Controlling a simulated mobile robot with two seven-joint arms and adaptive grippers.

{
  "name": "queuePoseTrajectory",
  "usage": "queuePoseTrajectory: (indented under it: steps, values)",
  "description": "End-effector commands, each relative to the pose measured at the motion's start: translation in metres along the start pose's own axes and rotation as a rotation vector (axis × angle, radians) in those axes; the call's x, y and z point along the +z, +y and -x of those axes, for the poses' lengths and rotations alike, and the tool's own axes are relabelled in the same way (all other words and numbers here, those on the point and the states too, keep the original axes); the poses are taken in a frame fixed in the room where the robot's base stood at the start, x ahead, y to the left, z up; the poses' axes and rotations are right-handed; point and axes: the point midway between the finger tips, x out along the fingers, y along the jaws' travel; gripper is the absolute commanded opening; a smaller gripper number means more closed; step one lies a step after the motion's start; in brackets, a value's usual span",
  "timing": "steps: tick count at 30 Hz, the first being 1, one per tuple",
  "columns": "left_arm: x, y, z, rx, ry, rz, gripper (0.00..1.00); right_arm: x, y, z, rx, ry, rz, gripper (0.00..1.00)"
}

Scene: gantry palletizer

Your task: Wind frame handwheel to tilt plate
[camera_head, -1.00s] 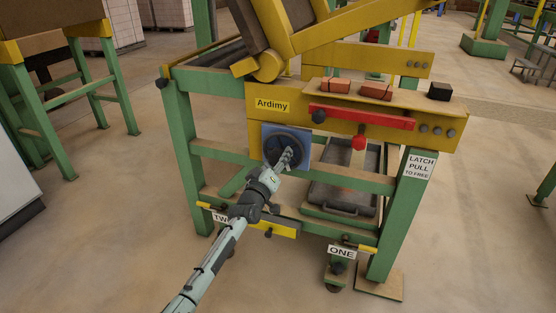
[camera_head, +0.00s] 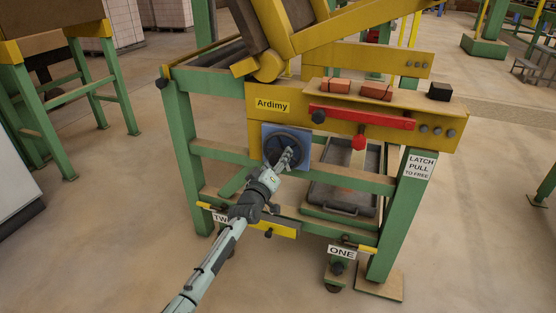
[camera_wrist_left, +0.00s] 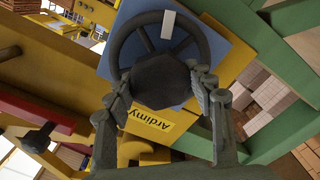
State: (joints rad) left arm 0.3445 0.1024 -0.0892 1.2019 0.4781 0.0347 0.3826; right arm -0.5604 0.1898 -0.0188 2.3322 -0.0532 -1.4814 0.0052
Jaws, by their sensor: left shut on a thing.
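The dark handwheel (camera_head: 283,146) is on a blue square plate (camera_head: 301,135) on the front of the green and yellow frame. In the left wrist view the handwheel (camera_wrist_left: 122,31) shows its round rim, spokes and a white mark at the top. My left gripper (camera_head: 288,155) is at the wheel. In the left wrist view its two fingers (camera_wrist_left: 160,85) are closed on either side of the wheel's dark middle knob. The yellow tilting part (camera_head: 350,28) slopes up to the right above the frame. My right gripper is not in view.
Reddish blocks (camera_head: 375,91) and a black block (camera_head: 440,91) lie on the ledge above. A grey tray (camera_head: 340,198) sits low inside the frame.

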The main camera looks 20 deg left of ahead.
Motion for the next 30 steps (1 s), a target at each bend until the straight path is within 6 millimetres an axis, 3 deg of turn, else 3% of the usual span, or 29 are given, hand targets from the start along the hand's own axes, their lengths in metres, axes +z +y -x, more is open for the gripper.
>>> queuePoseTrajectory:
  steps: [14, 15, 19, 30]
  values:
    - [0.0020, -0.0005, 0.0006, -0.001, -0.003, 0.000, 0.25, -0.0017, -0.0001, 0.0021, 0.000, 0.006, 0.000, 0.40]
    - [0.0020, -0.0005, 0.0006, -0.001, -0.003, 0.000, 0.58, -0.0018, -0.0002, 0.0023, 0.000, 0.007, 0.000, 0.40]
    - [0.0016, -0.0005, 0.0005, -0.001, -0.003, -0.001, 0.74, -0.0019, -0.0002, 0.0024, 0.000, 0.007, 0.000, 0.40]
    - [0.0013, -0.0003, 0.0046, 0.000, -0.002, -0.001, 0.74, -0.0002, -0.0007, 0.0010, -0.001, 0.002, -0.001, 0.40]
